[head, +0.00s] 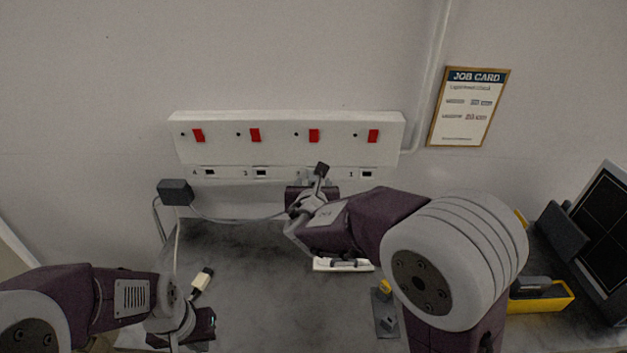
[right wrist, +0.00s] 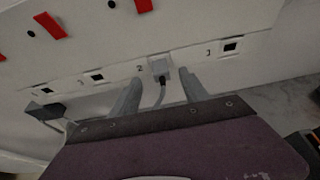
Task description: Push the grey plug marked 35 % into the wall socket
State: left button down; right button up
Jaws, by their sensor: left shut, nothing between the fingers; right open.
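A grey plug (right wrist: 160,68) sits at the wall strip's socket marked 2 in the right wrist view, its cable hanging down. I cannot read a 35 % mark or tell how deep it sits. My right gripper (right wrist: 160,88) is open, with one finger on each side of the plug and gaps between. In the head view my right gripper (head: 316,181) is in front of the white socket strip (head: 285,148) and hides that socket. My left gripper (head: 180,334) is shut and empty at the lower left, low over the bench; its fingertips are hardly visible.
A black adapter box (head: 175,192) with cables is left below the strip. A cream connector (head: 201,282) lies on the grey bench (head: 240,260). A white item (head: 343,265), a yellow tray (head: 540,300) and a dark panel (head: 604,220) are to the right. The job card (head: 468,107) hangs above.

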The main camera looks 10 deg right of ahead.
jog(key=shift+v, duration=1.15)
jog(key=shift+d, duration=0.15)
jog(key=s+d+f+m+g+h, duration=0.25)
jog(key=s+d+f+m, duration=0.2)
jog(key=d, duration=0.35)
jog(key=s+d+f+m+g+h, duration=0.1)
jog(key=s+d+f+m+g, duration=0.2)
jog(key=d+m, duration=0.35)
jog(key=s+f+m+g+y, duration=0.3)
jog(key=s+f+m+g, duration=0.45)
jog(key=s+m, duration=0.6)
jog(key=s+a+f+m+y, duration=0.2)
jog(key=a+f+m+y, duration=0.1)
jog(key=a+m, duration=0.4)
jog(key=shift+s+a+f+m+t, duration=0.2)
jog(key=shift+f+m+t, duration=0.25)
jog(key=shift+m, duration=0.8)
